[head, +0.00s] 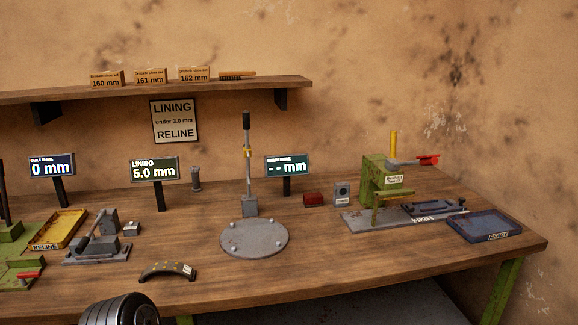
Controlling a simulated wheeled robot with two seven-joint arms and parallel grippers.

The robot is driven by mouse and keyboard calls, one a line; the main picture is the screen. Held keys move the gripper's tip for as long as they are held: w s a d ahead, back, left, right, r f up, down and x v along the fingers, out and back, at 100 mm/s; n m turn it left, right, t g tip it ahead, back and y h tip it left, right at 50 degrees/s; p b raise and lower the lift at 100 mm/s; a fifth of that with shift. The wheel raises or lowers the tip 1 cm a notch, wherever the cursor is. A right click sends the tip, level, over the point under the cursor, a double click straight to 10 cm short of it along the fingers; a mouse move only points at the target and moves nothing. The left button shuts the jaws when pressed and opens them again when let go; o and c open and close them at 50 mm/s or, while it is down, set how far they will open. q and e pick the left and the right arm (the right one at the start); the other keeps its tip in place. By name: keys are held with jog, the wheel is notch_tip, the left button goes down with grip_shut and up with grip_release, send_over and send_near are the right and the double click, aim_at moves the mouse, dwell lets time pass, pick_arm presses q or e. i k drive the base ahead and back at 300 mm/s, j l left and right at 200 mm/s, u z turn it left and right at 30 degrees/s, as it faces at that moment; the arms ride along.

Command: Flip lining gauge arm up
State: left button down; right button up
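The lining gauge (97,250) is a small grey fixture on a flat base at the left of the workbench, in front of the display reading "LINING 5.0 mm" (154,169). A thin grey arm on it looks slanted, beside upright grey blocks; its exact angle is too small to tell. A dark curved brake shoe (168,271) with a pale label lies on the bench to the right of the gauge, apart from it.
A yellow "RELINE" tray (58,229) stands left of the gauge, close to green fixtures at the left edge. A round grey plate (254,239) with an upright lever stands mid-bench. A green press (382,180) and blue "READY" tray (484,226) stand right.

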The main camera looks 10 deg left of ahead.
aim_at(82, 244)
jog(key=u, duration=1.45)
jog(key=j+z, duration=0.15)
jog(key=z, duration=0.2)
jog(key=i+j+z, duration=0.1)
jog(key=z, duration=0.3)
jog(key=j+z, duration=0.25)
jog(key=j, duration=0.8)
jog(key=j+z, duration=0.3)
jog(key=j, duration=0.8)
